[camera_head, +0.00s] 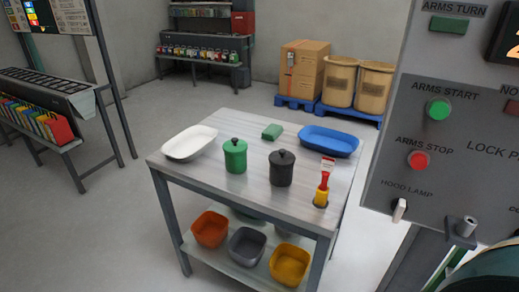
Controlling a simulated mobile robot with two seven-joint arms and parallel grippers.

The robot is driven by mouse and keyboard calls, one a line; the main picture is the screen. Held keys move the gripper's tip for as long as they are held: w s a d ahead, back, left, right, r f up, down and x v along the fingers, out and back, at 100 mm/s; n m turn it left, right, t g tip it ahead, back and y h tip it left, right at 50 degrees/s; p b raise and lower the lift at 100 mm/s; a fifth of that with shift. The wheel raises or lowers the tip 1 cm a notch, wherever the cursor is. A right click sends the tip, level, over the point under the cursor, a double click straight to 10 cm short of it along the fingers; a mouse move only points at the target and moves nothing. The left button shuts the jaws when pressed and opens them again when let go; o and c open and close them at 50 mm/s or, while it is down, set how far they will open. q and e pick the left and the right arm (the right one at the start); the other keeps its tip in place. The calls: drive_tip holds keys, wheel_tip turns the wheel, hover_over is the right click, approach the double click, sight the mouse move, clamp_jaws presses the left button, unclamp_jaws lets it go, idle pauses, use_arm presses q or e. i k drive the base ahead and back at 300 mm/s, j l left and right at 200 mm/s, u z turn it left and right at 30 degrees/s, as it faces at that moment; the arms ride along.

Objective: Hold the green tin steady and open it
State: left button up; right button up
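The green tin (235,156) stands upright on the table (217,187). Its green lid with a small knob is on top. A dark grey tin (281,169) of the same kind, also lidded, stands just to its right. Neither of my grippers shows in the view, and nothing touches the green tin.
On the table are a white tray (190,143), a small green block (272,132), a blue tray (329,141) and a red-and-yellow brush-like tool (324,184). Coloured bins sit on the lower shelf. A grey control panel (450,120) fills the near right.

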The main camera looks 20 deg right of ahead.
sight(235, 164)
drive_tip(key=i+j+z, duration=0.45)
drive_tip(key=z, duration=0.25)
drive_tip(key=i+j+z, duration=0.15)
drive_tip(key=j+z, duration=0.6)
drive_tip(key=i+j+z, duration=0.1)
drive_tip(key=j+z, duration=0.25)
drive_tip(key=j, duration=0.15)
